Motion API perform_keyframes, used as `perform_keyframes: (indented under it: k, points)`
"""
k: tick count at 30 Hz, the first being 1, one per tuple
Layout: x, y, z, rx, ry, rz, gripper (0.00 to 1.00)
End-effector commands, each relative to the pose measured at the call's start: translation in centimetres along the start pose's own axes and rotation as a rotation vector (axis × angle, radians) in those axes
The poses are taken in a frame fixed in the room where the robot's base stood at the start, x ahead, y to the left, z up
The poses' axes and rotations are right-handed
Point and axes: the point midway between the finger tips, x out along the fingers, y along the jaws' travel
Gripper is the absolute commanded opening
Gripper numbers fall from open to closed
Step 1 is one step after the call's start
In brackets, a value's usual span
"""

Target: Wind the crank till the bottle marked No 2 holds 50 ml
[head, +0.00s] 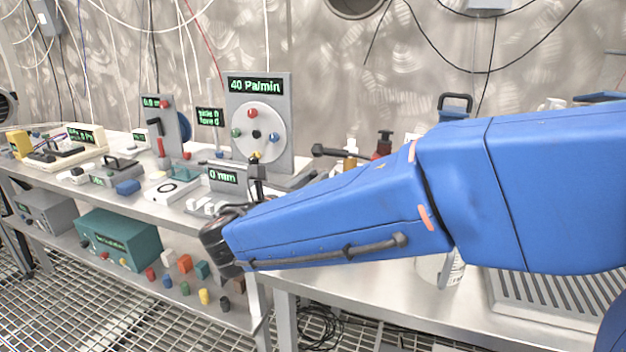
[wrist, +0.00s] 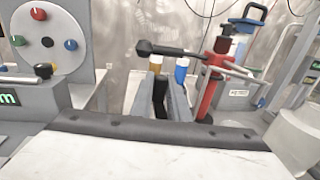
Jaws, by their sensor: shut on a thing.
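A black crank-like arm with a knob (head: 320,151) reaches left from a red upright stand (head: 384,144). In the wrist view the black arm (wrist: 170,49) and red stand (wrist: 212,82) are beyond my gripper (wrist: 162,88). My gripper is shut, with something dark between its grey fingers; I cannot tell what it is. The arm's knob shows just above the fingertips; whether they touch is unclear. Behind the fingers are a tan-topped thing (wrist: 155,64) and a white and blue one (wrist: 181,70). I can read no No 2 mark or ml level. My blue arm hides much of this area.
A grey panel with a round disc of coloured knobs (head: 257,135) reads 40 Pa/min, left of my gripper. A small display (head: 223,176) reads 0 mm. A blue-handled frame (head: 455,104) stands at the back right. A ribbed metal drainer (head: 548,306) lies at the front right.

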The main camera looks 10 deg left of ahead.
Motion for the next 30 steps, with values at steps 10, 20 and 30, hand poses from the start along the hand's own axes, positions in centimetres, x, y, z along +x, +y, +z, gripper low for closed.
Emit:
perform_keyframes:
  k: [10,20,30]
  points:
    - [0.1,-0.8,0.0,0.000,0.000,-0.228,0.00]
    - [-0.1,-1.9,-0.1,0.000,-0.002,-0.472,0.00]
    - [-0.4,-2.6,0.0,0.000,-0.002,-0.611,0.00]
